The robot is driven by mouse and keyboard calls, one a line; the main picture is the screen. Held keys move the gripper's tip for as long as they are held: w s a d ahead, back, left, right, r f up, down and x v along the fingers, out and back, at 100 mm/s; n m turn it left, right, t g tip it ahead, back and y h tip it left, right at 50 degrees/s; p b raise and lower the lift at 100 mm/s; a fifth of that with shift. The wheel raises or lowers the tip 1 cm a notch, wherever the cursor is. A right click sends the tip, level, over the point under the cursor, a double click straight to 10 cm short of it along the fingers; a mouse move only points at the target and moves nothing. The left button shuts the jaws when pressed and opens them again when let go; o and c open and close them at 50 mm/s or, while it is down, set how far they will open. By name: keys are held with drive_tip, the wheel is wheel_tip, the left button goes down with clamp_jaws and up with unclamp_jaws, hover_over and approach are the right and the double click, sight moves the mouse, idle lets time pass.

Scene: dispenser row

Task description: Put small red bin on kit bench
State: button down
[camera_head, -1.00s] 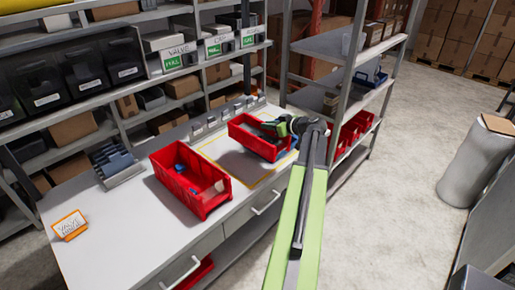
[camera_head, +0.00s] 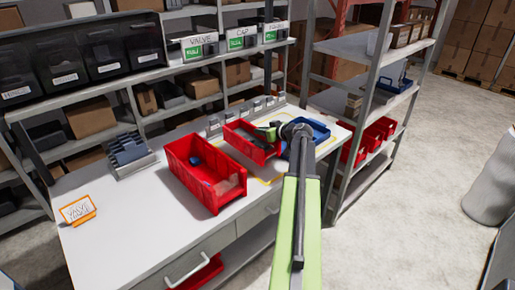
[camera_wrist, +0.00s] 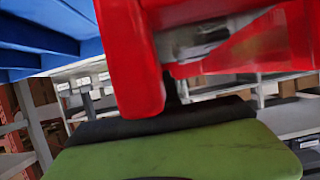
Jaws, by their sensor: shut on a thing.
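The small red bin (camera_head: 248,144) is at the back right of the white kit bench (camera_head: 140,215), beside a larger red bin (camera_head: 192,178). My gripper (camera_head: 272,132) is shut on the small bin's right wall. In the wrist view the red wall (camera_wrist: 135,65) stands close in front of my green gripper pad (camera_wrist: 180,155). The small bin is over the yellow outlined area of the bench; I cannot tell whether it touches the surface. Its underside is hidden.
A blue bin (camera_head: 312,130) sits right behind my gripper, and shows close in the wrist view (camera_wrist: 50,35). A grey rack (camera_head: 128,155) and an orange-edged label (camera_head: 77,211) are on the bench. Shelving (camera_head: 370,100) stands right; the bench's front left is clear.

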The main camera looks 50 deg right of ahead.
sight(258, 139)
drive_tip(key=shift+w+a+f, duration=0.4)
drive_tip(key=shift+w+a, duration=0.1)
drive_tip(key=shift+a, duration=0.05)
wheel_tip(258, 139, down, 4)
drive_tip(key=b, duration=0.4)
drive_tip(key=shift+f, duration=0.2)
drive_tip(key=shift+r, duration=0.25)
drive_tip(key=shift+f, duration=0.15)
drive_tip(key=c, duration=1.5)
unclamp_jaws()
